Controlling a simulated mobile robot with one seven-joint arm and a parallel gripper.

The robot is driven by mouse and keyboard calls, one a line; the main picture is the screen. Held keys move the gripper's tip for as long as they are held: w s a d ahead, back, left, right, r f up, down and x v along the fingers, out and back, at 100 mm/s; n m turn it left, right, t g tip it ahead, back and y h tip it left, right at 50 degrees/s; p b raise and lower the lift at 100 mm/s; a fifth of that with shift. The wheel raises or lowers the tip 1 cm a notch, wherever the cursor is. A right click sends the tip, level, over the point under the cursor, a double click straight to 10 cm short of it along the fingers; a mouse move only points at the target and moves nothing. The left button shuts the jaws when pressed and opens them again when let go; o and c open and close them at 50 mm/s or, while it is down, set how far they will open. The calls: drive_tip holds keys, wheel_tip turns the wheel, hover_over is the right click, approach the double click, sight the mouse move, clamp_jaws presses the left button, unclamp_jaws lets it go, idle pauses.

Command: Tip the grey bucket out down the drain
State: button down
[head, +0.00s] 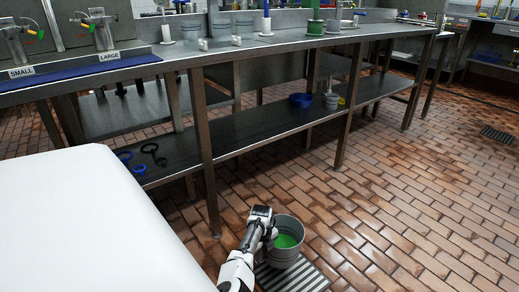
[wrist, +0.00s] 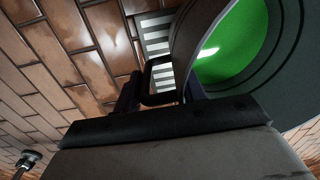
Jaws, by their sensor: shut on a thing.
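The grey bucket (head: 285,255) is in the lower middle of the head view, with bright green liquid (head: 286,240) inside. It looks upright or nearly so. My gripper (head: 268,232) is shut on the bucket at its left side. In the wrist view the bucket wall (wrist: 200,32) and the green liquid (wrist: 236,45) fill the upper right, close to the fingers. The slatted drain grate (head: 300,278) lies in the floor below and beside the bucket, and its slats show in the wrist view (wrist: 156,38). The gap between bucket and grate cannot be judged.
A steel bench (head: 260,52) with a lower shelf (head: 250,132) runs behind the bucket, and its near leg (head: 208,170) stands to the left of my gripper. Brown tiled floor (head: 410,190) is open to the right. A second grate (head: 497,134) lies far right.

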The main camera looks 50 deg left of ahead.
drive_tip(key=shift+s+a+m, duration=0.3)
drive_tip(key=shift+a+m, duration=0.1)
drive_tip(key=shift+a, duration=0.35)
drive_tip(key=shift+a+r+y+p, duration=0.25)
drive_tip(key=shift+r+y+p, duration=0.85)
drive_tip(key=shift+p, duration=2.05)
drive_tip(key=shift+a+r+y+p, duration=0.2)
drive_tip(key=shift+r+y+p, duration=0.35)
drive_tip(key=shift+y+p, duration=0.8)
drive_tip(key=shift+d+r+t+y+p, duration=0.35)
drive_tip(key=shift+r+y+p, duration=0.45)
drive_tip(key=shift+r+y, duration=0.55)
drive_tip(key=shift+d+r+t+y+p, duration=0.1)
drive_tip(key=shift+d+r+y+p, duration=0.35)
drive_tip(key=shift+r+y+p, duration=0.8)
drive_tip(key=shift+d+r+t+y+p, duration=0.35)
drive_tip(key=shift+r+y, duration=0.55)
drive_tip(key=shift+y, duration=0.95)
drive_tip(key=shift+s+d+r+m+y, duration=0.15)
drive_tip(key=shift+d+r+y, duration=0.2)
drive_tip(key=shift+y, duration=0.3)
drive_tip(key=shift+w+d+r+m+y, duration=0.15)
drive_tip(key=shift+d+r+y, duration=0.1)
drive_tip(key=shift+d+y, duration=0.3)
drive_tip(key=shift+s, duration=0.15)
